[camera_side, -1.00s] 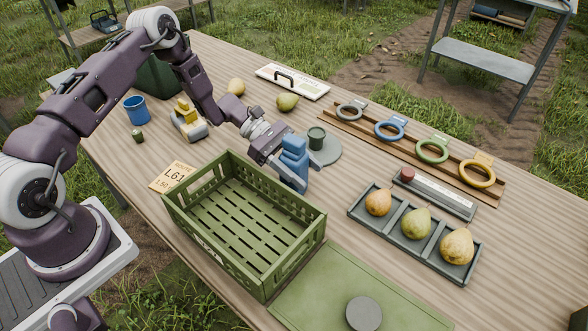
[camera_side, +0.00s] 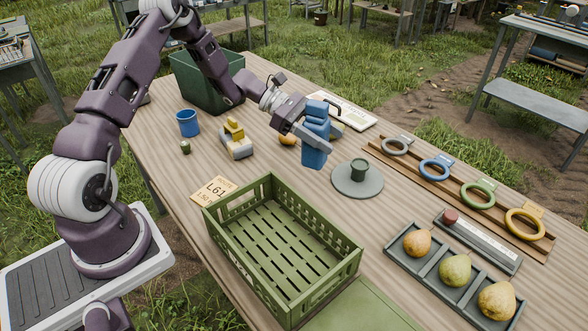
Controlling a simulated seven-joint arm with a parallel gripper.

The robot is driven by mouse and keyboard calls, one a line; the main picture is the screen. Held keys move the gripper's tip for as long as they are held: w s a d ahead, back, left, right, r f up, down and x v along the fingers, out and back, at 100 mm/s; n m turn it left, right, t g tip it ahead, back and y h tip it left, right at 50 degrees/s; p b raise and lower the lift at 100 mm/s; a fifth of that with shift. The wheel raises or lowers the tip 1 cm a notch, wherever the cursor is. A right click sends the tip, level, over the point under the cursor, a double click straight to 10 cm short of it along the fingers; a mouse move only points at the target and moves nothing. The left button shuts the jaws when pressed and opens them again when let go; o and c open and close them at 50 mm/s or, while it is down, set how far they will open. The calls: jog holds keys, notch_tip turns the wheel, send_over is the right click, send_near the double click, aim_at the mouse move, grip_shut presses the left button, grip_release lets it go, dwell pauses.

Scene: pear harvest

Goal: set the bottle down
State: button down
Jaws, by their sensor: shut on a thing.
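My gripper (camera_side: 314,127) is shut on the blue bottle (camera_side: 315,150). The bottle is roughly upright, with its ridged upper part at the jaws and its lower body below them. It appears held above the wooden table, behind and left of a round grey disc (camera_side: 345,187). How high its base is cannot be told exactly.
A green crate (camera_side: 330,278) stands in front. A tray (camera_side: 435,272) of three pears is at the right, near a rail (camera_side: 462,207) with coloured rings. A yellow-and-grey device (camera_side: 237,146) and blue cup (camera_side: 188,123) are left. Bare table lies between crate and disc.

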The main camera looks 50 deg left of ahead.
jog(key=w+a+n+t+y, duration=0.15)
jog(key=a+n+t, duration=0.25)
jog(key=a, duration=0.9)
jog(key=shift+y, duration=0.55)
jog(key=f, duration=1)
jog(key=shift+s+a, duration=0.1)
jog(key=shift+a, duration=0.25)
jog(key=c, duration=0.6)
grip_release()
jog(key=shift+f, duration=0.1)
jog(key=v, duration=1.2)
jog(key=shift+s, duration=0.1)
